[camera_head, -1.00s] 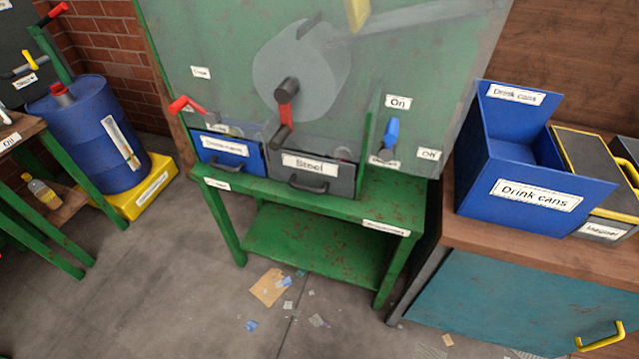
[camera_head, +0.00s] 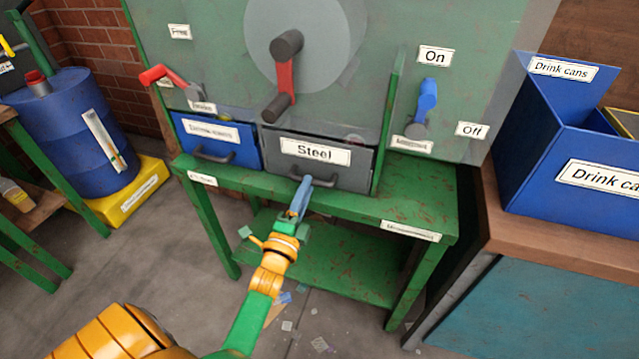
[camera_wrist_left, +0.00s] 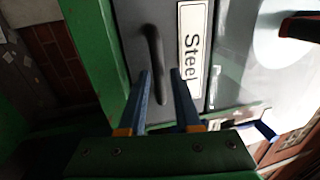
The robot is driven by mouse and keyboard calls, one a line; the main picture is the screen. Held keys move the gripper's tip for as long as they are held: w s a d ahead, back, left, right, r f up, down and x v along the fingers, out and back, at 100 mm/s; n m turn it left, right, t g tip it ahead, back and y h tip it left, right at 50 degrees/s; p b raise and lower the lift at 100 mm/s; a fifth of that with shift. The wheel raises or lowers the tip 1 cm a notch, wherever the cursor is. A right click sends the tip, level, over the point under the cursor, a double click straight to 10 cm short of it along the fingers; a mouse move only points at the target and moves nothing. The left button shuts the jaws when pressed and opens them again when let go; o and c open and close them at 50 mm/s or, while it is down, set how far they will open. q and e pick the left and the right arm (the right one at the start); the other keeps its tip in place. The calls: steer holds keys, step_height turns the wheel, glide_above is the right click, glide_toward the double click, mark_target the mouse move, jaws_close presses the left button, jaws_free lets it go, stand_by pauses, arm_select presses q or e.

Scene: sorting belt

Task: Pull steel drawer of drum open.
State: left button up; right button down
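The grey steel drawer (camera_head: 345,173), labelled "Steel", sits shut in the green frame under the drum (camera_head: 300,45). Its dark bar handle (camera_head: 318,181) is on the front. My left gripper (camera_head: 301,190) reaches up to this handle from below. In the left wrist view the two blue fingers (camera_wrist_left: 160,74) are apart, with the handle (camera_wrist_left: 154,55) showing beyond and between them. The fingers do not press on it; whether one touches it I cannot tell. The drawer front (camera_wrist_left: 131,30) also shows there. My right gripper is not in view.
A blue drawer (camera_head: 243,151) is just left of the steel drawer. A red crank (camera_head: 285,85), a red lever (camera_head: 163,74) and a blue switch (camera_head: 428,95) stick out above. The green table (camera_head: 420,205) has a lower shelf. A blue drink cans bin (camera_head: 535,130) stands right.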

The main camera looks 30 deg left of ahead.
arm_select(q)
steer(key=x, duration=0.3)
steer(key=shift+f, duration=0.1)
jaws_close()
stand_by(1.3)
